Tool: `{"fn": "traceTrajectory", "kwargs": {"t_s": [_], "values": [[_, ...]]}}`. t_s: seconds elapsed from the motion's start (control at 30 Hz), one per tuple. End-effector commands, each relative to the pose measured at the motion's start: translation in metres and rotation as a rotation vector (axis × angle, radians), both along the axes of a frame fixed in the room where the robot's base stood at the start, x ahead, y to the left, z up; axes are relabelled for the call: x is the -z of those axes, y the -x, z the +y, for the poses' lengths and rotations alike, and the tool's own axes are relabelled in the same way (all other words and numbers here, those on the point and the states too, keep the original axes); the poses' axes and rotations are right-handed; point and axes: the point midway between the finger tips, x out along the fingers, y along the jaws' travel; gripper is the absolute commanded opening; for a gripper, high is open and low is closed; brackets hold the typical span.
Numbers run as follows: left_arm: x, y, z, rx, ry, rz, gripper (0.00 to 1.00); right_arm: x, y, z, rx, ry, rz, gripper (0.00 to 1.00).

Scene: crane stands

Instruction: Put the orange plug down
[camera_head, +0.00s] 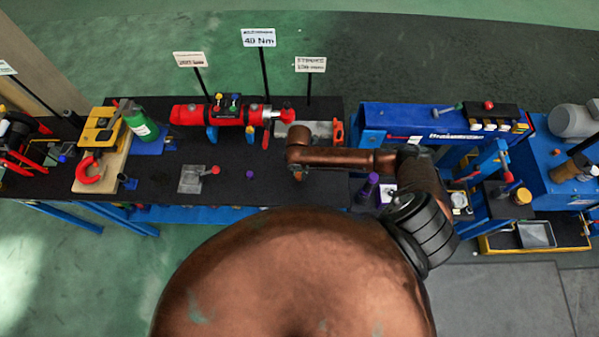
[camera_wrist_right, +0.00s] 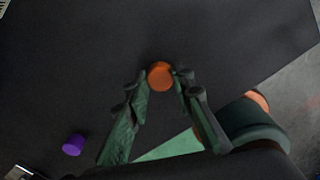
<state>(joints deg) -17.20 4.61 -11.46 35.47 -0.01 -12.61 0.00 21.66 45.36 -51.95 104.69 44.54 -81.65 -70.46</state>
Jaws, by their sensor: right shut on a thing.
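The orange plug (camera_wrist_right: 160,76) is between the fingertips of my right gripper (camera_wrist_right: 159,84) in the right wrist view. The two dark green fingers are closed on its sides. The black table top (camera_wrist_right: 215,40) lies beneath it; I cannot tell whether the plug touches it. In the head view a small orange spot of the plug (camera_head: 297,177) shows below the end of my copper-coloured right arm, which hides most of the gripper (camera_head: 297,168). My left gripper is not in view.
A purple plug (camera_head: 250,174) stands to the left; it also shows in the wrist view (camera_wrist_right: 73,144). A red cylinder (camera_head: 215,115) lies behind. A blue machine (camera_head: 405,120) stands to the right.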

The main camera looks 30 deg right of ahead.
Motion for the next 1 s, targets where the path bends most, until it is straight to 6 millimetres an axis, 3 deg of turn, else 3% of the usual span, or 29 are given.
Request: {"fn": "traceTrajectory", "kwargs": {"t_s": [0.3, 0.63, 0.77, 1.0], "values": [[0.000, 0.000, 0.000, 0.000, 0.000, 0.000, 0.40, 0.001, 0.000, 0.000, 0.000, 0.000, 0.000, 0.40], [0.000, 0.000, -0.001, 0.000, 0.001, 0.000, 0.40, -0.004, -0.001, 0.000, -0.001, -0.001, -0.002, 0.40], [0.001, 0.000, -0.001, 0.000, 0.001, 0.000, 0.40, -0.021, -0.001, 0.000, -0.001, -0.001, -0.003, 0.40], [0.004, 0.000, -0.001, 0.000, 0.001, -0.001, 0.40, -0.072, -0.001, 0.000, -0.001, 0.000, -0.004, 0.40]]}}
